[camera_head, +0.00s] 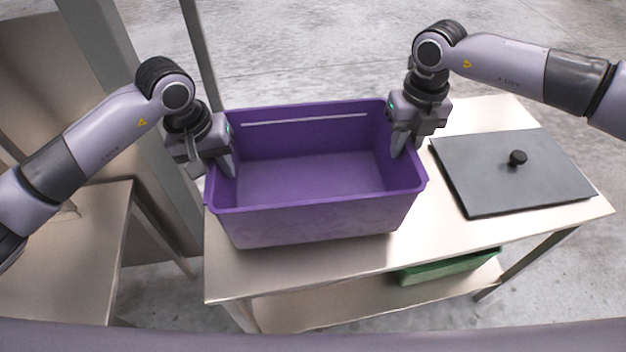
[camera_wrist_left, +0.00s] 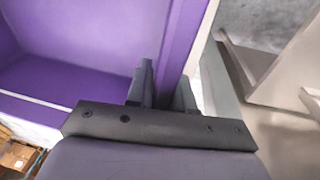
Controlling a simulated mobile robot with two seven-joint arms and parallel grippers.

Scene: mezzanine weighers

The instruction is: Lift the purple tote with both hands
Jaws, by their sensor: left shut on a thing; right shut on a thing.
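The purple tote (camera_head: 320,222) is an open, empty box in the middle of the head view, over the pale table. I cannot tell whether its base touches the tabletop. My left gripper (camera_head: 222,168) is shut on the tote's left wall, with one finger inside the tote. The left wrist view shows the tote's wall (camera_wrist_left: 183,45) between the two fingers of my left gripper (camera_wrist_left: 168,92). My right gripper (camera_head: 402,145) is shut on the tote's right wall near the rim. Its outer finger is partly hidden.
A grey lid-like panel (camera_head: 480,180) with a black knob lies on the table (camera_head: 300,272) right of the tote. A green bin (camera_head: 450,267) sits on the shelf below. Another table (camera_head: 75,265) stands at the left, beside a grey post (camera_head: 150,130).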

